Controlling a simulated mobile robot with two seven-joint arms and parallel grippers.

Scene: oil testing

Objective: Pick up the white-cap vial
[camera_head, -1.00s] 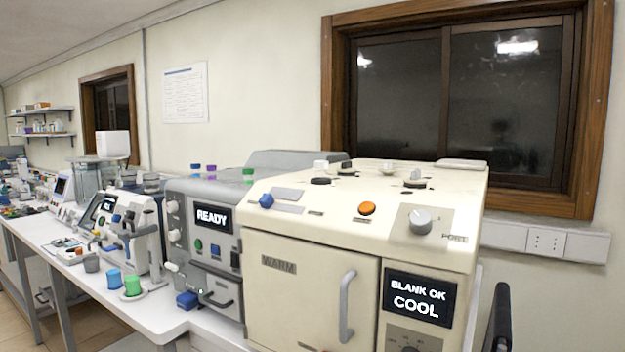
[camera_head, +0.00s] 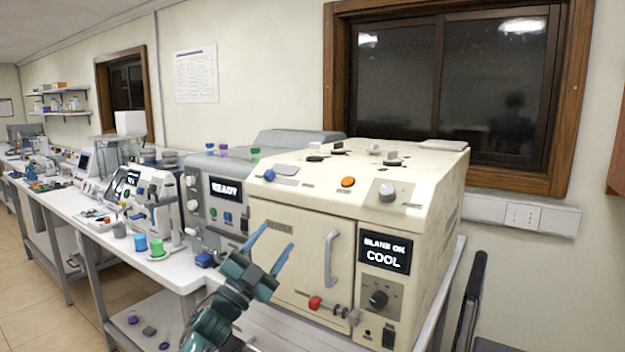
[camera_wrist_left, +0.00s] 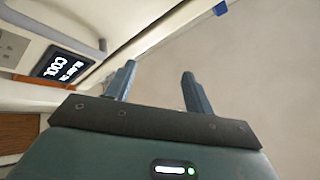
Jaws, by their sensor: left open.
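A small white cap (camera_head: 316,147) shows on top of the cream machine (camera_head: 290,217), near its back left edge. It may belong to the white-cap vial, but the body below it is hidden and it is too small to be sure. My left gripper (camera_head: 278,235) is open and empty, in front of the cream machine's door and well below its top. The left wrist view shows its two fingers (camera_wrist_left: 160,70) apart with nothing between them. No vial can be made out in the left wrist view. My right gripper is not in view.
The cream machine has a door handle (camera_head: 331,258), a red knob (camera_head: 314,302) and a display (camera_head: 385,249). A grey machine (camera_head: 222,209) with purple and green caps on top stands left of it. Blue and green cups (camera_head: 157,247) stand on the white bench (camera_head: 178,276).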

